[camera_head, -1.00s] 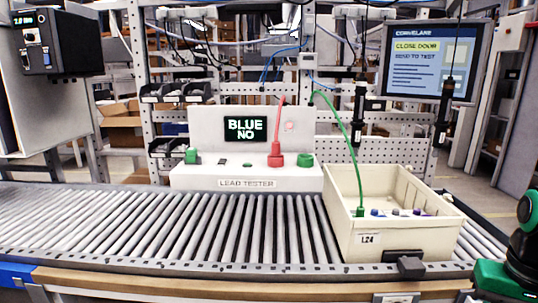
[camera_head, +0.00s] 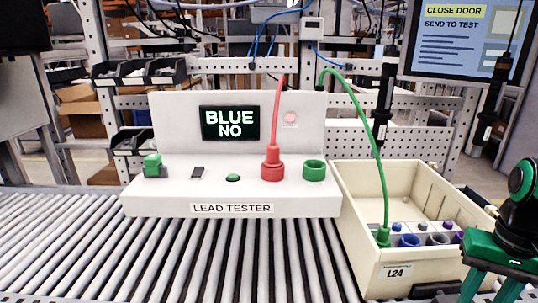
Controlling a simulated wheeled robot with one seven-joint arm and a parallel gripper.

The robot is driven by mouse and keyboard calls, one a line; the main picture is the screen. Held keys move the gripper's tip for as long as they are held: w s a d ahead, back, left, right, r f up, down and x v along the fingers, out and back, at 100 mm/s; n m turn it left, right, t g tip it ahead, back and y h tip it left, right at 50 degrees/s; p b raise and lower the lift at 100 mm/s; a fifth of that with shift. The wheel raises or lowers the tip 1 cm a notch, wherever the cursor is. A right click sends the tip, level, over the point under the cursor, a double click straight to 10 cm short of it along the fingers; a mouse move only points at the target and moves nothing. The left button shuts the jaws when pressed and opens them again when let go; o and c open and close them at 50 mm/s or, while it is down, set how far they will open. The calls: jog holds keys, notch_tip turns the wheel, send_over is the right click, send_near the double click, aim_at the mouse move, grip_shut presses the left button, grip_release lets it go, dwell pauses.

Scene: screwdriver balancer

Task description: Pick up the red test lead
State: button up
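The red test lead (camera_head: 272,150) stands upright with its red plug in the red socket on the white lead tester (camera_head: 150,196). Its thin cable rises and leans slightly right. The tester's screen (camera_head: 230,123) reads "BLUE NO". My gripper (camera_head: 490,286), black and green, is at the lower right edge, in front of the bin's right side and well away from the red lead. Its fingertips are cut off by the frame, so its opening cannot be judged.
An empty green socket (camera_head: 314,170) is just right of the red lead. A green lead (camera_head: 383,190) arches into the cream bin L24 (camera_head: 400,274), near blue and purple sockets. A green switch (camera_head: 152,165) is at the tester's left. Conveyor rollers (camera_head: 200,260) in front are clear.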

jog(key=shift+w+d, duration=0.1)
jog(key=shift+w, duration=0.2)
